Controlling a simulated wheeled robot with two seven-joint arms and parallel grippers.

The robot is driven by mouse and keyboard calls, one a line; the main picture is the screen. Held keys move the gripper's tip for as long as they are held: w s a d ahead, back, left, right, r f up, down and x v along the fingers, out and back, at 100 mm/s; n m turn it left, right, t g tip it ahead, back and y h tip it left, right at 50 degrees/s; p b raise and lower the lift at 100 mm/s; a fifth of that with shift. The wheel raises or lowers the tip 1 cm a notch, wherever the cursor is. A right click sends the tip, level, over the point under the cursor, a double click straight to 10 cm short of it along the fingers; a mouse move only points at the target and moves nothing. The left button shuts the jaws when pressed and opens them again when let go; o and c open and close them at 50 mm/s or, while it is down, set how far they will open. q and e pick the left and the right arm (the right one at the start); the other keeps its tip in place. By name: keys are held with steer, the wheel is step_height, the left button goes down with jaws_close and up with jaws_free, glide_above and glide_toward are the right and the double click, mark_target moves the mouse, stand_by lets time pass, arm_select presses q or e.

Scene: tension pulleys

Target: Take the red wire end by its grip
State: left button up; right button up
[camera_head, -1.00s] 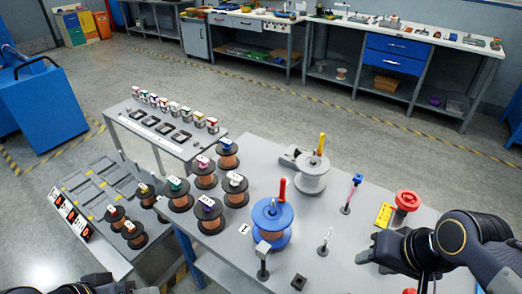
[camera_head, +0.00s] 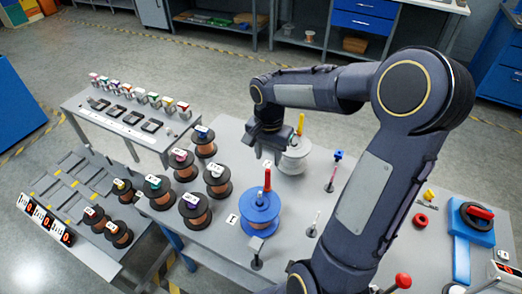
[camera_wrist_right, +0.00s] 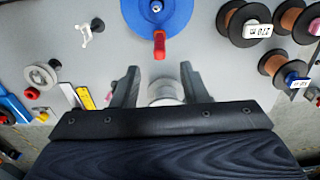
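The red wire-end grip (camera_head: 267,180) stands upright on the blue spool (camera_head: 260,212) near the middle of the table. In the right wrist view the red grip (camera_wrist_right: 159,45) lies just ahead of the fingers, in line with the gap between them, at the edge of the blue spool (camera_wrist_right: 157,14). My right gripper (camera_head: 268,152) hangs above and behind the blue spool, beside the grey spool (camera_head: 294,160). In the wrist view the right gripper (camera_wrist_right: 158,82) is open, and its fingers are apart from the red grip. My left gripper is out of view.
A yellow grip (camera_head: 300,125) stands on the grey spool, close to my right gripper. Several copper spools (camera_head: 195,212) stand left of the blue spool. A post with a blue top (camera_head: 334,168) and a thin white-tipped post (camera_head: 314,225) stand to its right.

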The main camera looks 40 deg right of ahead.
mark_target(268, 169)
step_height(268, 169, down, 8)
steer(key=b, duration=0.6)
steer(key=shift+f, duration=0.15)
jaws_close()
stand_by(0.6)
